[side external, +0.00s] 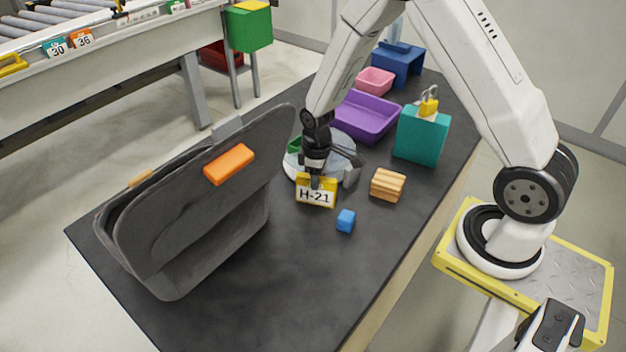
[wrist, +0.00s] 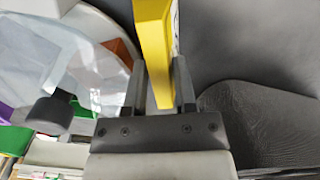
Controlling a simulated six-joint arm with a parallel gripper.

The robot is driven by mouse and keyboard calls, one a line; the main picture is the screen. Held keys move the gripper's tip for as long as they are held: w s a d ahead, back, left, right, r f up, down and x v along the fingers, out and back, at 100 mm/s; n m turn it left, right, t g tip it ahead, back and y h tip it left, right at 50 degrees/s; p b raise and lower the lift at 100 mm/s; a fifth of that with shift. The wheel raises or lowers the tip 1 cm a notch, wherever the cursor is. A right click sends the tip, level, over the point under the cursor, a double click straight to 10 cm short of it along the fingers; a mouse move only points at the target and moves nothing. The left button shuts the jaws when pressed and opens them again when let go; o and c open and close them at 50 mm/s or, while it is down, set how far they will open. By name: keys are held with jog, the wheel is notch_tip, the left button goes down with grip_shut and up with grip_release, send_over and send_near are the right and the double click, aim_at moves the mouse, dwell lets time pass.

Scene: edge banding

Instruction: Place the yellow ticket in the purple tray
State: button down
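The yellow ticket (side external: 316,190), with a white label reading H-21, stands upright in the side view, low over the dark table. My gripper (side external: 316,178) is shut on its upper part. In the wrist view the yellow ticket (wrist: 154,45) is edge-on between the two fingers of my gripper (wrist: 161,85). I cannot tell whether its lower edge touches the table. The purple tray (side external: 372,112) lies farther back on the table, behind and to the right of my gripper, and its visible inside looks empty.
A pale round dish (side external: 342,143) is just behind my gripper. A wooden block (side external: 388,185) and blue cube (side external: 346,221) are close by. A large grey bag (side external: 205,215) stands left.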

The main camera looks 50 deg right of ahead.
jog(key=shift+r, duration=0.1)
dwell(0.3)
jog(key=shift+r, duration=0.6)
jog(key=s+a+r, duration=0.1)
jog(key=s+r, duration=1)
jog(key=s, duration=0.3)
jog(key=shift+r, duration=0.3)
jog(key=shift+a, duration=0.1)
